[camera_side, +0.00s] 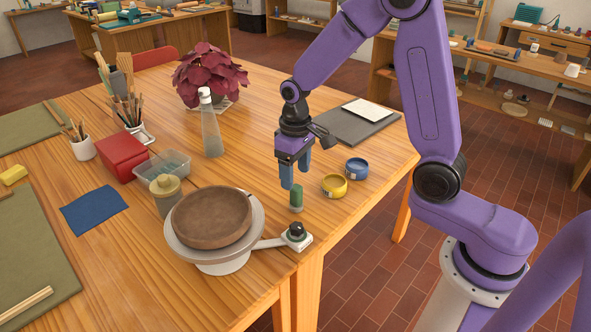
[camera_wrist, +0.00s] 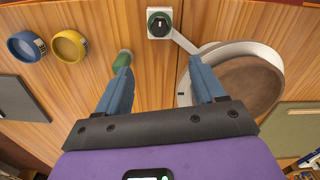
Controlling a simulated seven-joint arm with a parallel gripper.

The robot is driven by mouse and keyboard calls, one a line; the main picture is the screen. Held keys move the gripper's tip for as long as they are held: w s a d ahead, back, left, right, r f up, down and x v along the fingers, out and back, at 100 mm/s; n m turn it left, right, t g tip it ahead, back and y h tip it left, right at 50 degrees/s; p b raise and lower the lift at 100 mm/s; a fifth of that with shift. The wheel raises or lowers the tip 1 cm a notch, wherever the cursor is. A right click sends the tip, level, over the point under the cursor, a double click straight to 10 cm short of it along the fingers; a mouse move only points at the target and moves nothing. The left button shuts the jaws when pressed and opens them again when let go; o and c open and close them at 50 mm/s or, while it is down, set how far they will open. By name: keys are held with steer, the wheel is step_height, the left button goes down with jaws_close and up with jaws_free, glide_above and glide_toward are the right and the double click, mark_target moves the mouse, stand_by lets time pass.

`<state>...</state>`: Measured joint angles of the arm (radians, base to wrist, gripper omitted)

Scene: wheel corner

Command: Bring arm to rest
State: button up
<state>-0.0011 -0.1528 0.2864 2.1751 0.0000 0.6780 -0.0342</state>
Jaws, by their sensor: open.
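My gripper (camera_side: 294,180) is above the table, to the right of the pottery wheel. In the wrist view its two blue fingers (camera_wrist: 160,75) are spread wide, with only bare wood between them. A small green cylinder with a grey base (camera_side: 296,197) stands on the table just below the fingers in the side view. In the wrist view the green cylinder (camera_wrist: 122,59) shows beside the left fingertip; I cannot tell whether they touch. The white wheel (camera_side: 256,233) carries a round brown slab (camera_side: 212,216). A white arm links it to a small box with a dark knob (camera_side: 296,232).
A yellow ring (camera_side: 334,186) and a blue ring (camera_side: 357,169) lie right of my gripper. A grey board (camera_side: 358,127), a bottle (camera_side: 210,130), a red-leaved plant (camera_side: 208,75), a jar (camera_side: 166,195) and a clear tub (camera_side: 162,168) stand around. The table's edge is close on the right.

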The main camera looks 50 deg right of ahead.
steer(key=s+r+n, duration=0.3)
steer(key=s+n, duration=0.2)
steer(key=s, duration=0.8)
steer(key=s+r+n, duration=0.4)
steer(key=s+n, duration=0.1)
steer(key=s, duration=0.8)
steer(key=shift+s+a, duration=0.25)
steer(key=shift+a, duration=0.1)
